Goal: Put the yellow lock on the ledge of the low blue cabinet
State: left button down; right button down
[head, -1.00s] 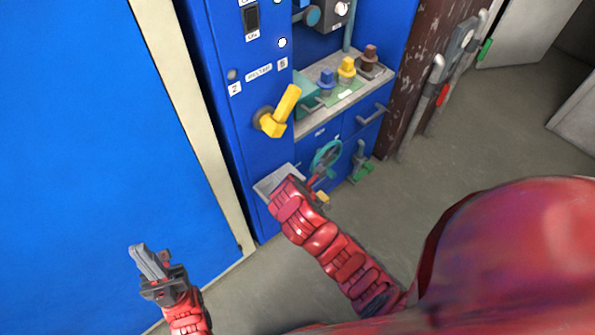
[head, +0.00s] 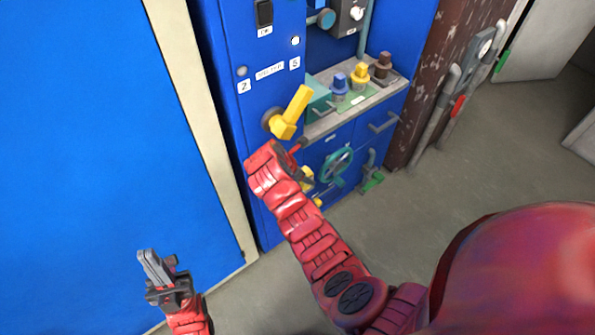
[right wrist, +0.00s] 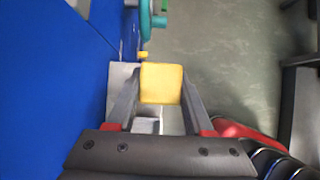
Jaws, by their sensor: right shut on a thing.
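The yellow lock (right wrist: 162,84) is a block between the fingers of my right gripper (right wrist: 161,92), which is shut on it. In the head view that gripper is mostly hidden behind my red right arm; a yellow piece beside the arm (head: 307,180) looks like the lock. The low blue cabinet (head: 345,137) has a grey ledge (head: 321,128) on top, above and right of the lock in the picture. My left gripper (head: 152,266) is away at the lower left, holding nothing I can see; its finger gap is unclear.
Blue (head: 339,84), yellow (head: 360,76) and brown (head: 383,66) fittings and a teal box (head: 318,100) occupy the ledge. A yellow lever (head: 292,112) sticks out of the tall cabinet. A green handwheel (head: 337,165) projects from the low cabinet. Floor (head: 455,165) is clear at the right.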

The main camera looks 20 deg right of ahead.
jog(key=shift+w+a, duration=0.35)
jog(key=shift+w, duration=0.5)
jog(key=shift+w+a, duration=0.3)
jog(key=shift+w, duration=0.5)
jog(key=shift+f, duration=0.75)
jog(key=shift+c, duration=1.4)
grip_release()
jog(key=shift+f, duration=0.15)
jog(key=shift+s+a+r, duration=0.1)
jog(key=shift+a+r, duration=0.2)
jog(key=shift+r, duration=0.35)
jog(key=s+a+b, duration=0.1)
jog(key=s+a, duration=0.3)
jog(key=a, duration=0.7)
